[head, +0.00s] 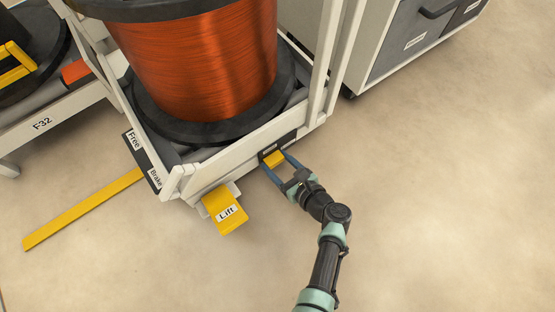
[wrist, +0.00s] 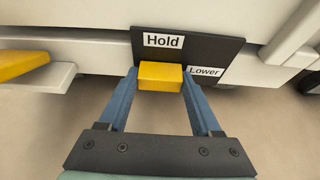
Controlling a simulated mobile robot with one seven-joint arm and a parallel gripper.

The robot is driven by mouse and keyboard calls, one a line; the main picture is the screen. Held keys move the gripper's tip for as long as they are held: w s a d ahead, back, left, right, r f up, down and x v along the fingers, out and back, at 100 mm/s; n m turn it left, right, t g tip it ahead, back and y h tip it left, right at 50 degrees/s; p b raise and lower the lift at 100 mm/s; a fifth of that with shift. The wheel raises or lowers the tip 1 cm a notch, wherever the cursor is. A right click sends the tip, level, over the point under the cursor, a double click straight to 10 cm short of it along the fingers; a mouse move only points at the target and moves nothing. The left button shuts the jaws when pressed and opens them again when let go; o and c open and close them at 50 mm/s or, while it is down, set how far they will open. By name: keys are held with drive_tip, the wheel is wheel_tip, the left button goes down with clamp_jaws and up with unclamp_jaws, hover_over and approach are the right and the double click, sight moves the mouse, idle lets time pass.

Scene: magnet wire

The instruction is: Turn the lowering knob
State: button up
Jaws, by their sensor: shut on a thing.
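The lowering knob (wrist: 160,76) is a yellow block on a black plate (wrist: 205,52) with white "Hold" and "Lower" labels. In the wrist view it sits just under "Hold", left of "Lower". It also shows in the head view (head: 274,159), low on the white frame of the cart. My gripper (wrist: 160,82) has its two blue fingers on either side of the knob, shut on it. In the head view my gripper (head: 276,164) reaches the cart from the lower right. The knob's back side is hidden.
The cart (head: 240,140) carries a large copper wire spool (head: 205,55). A yellow "Lift" pedal (head: 225,210) stands out left of my gripper. A long yellow bar (head: 80,210) extends left by the "Free/Brake" plate (head: 142,160). A grey cabinet (head: 395,50) is behind right. The floor at right is clear.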

drive_tip(key=o, duration=1.4)
drive_tip(key=shift+c, duration=0.2)
drive_tip(key=shift+s+d+r+p, duration=0.25)
drive_tip(key=shift+r+p, duration=0.05)
drive_tip(key=shift+p, duration=0.1)
drive_tip(key=p+v, duration=0.7)
drive_tip(key=v, duration=0.5)
drive_tip(key=shift+f+p, duration=0.2)
drive_tip(key=shift+p, duration=0.1)
drive_tip(key=shift+s+d, duration=0.1)
